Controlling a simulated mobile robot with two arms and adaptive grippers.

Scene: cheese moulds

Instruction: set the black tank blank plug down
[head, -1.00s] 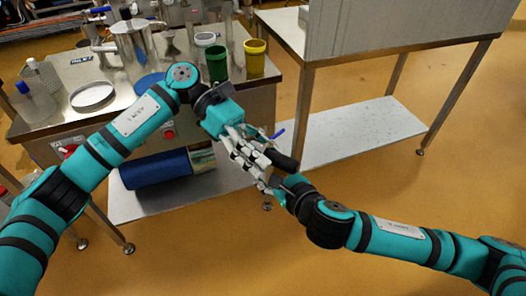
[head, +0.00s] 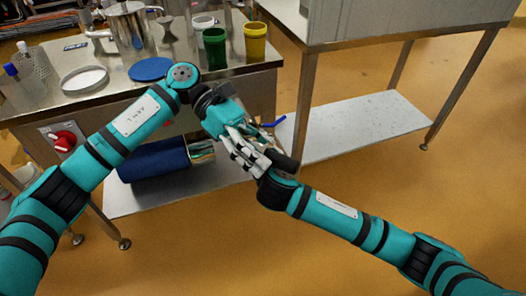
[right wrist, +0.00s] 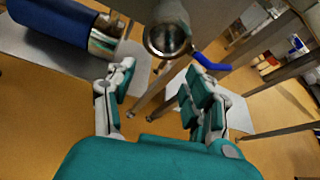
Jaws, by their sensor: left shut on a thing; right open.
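The black tank blank plug (head: 283,160) looks like a short dark cylinder at the fingertips of my left gripper (head: 250,152) in the head view. That gripper is shut on it and holds it in the air in front of the bench. My right arm comes in from the right, its wrist close beside the plug, partly hiding the meeting of the two grippers.
A steel bench (head: 235,85) carries a green cup (head: 214,48), a yellow cup (head: 255,42), a white dish (head: 85,79) and a blue disc (head: 151,68). A blue lever (head: 273,122) shows near the grippers. Floor at the right is clear.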

